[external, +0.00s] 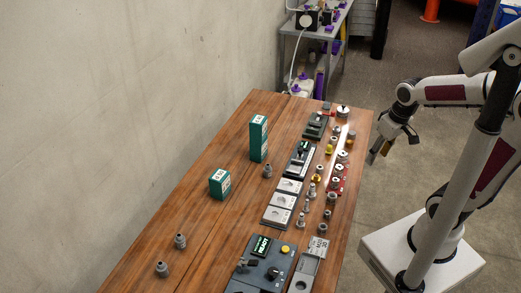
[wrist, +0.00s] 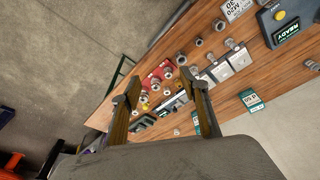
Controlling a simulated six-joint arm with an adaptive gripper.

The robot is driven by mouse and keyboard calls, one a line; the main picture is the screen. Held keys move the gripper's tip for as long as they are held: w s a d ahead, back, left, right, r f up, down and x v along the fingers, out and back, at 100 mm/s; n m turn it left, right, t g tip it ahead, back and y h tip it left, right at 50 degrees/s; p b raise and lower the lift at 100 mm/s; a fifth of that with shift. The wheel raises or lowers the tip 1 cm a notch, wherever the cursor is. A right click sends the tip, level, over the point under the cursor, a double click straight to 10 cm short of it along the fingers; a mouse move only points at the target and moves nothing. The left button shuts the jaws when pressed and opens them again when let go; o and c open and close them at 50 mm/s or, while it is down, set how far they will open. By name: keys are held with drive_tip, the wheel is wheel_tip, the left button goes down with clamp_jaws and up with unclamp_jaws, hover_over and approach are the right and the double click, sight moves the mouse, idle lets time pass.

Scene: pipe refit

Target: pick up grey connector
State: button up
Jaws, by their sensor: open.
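Several small grey connectors are on the wooden table. Two stand at the near left, a grey connector (external: 180,241) and another (external: 162,269). A third grey connector (external: 268,171) stands beside the tall green box. More grey fittings (external: 327,214) stand in a row along the table's right side. I cannot tell which one the task names. In the wrist view a grey connector (wrist: 312,65) shows at the right edge. My gripper (external: 379,152) is open and empty, off the table's right edge and above it. Its two fingers (wrist: 161,76) frame parts of the table in the wrist view.
Green boxes (external: 258,139) and (external: 220,183) stand on the left half of the table (external: 205,148). Grey plates (external: 283,200), a machine with a READY display (external: 262,247) and a red holder (external: 336,186) fill the right side. A wall (external: 110,90) borders the left.

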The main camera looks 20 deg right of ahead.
sight(269, 166)
drive_tip(key=w+a+f, duration=0.6)
drive_tip(key=w, duration=0.1)
drive_tip(key=w+a+f+n, duration=0.1)
drive_tip(key=w+a+f, duration=0.5)
drive_tip(key=w+a, duration=0.1)
drive_tip(key=w+a+f+n, duration=0.1)
drive_tip(key=w+a+f, duration=0.5)
drive_tip(key=w, duration=0.2)
drive_tip(key=shift+w+a+f, duration=0.2)
drive_tip(key=shift+w+f, duration=0.05)
drive_tip(key=shift+w, duration=0.05)
drive_tip(key=w+a, duration=0.2)
drive_tip(key=w, duration=0.1)
drive_tip(key=shift+f, duration=0.35)
drive_tip(key=w, duration=0.1)
drive_tip(key=w+a+r+t, duration=0.1)
drive_tip(key=w, duration=0.1)
drive_tip(key=w+a+r+t+y, duration=0.1)
drive_tip(key=shift+w+a+r, duration=0.1)
drive_tip(key=shift+w+r, duration=0.05)
drive_tip(key=shift+r, duration=0.05)
drive_tip(key=shift+f, duration=0.1)
drive_tip(key=shift+x, duration=1.2)
drive_tip(key=shift+x, duration=2.6)
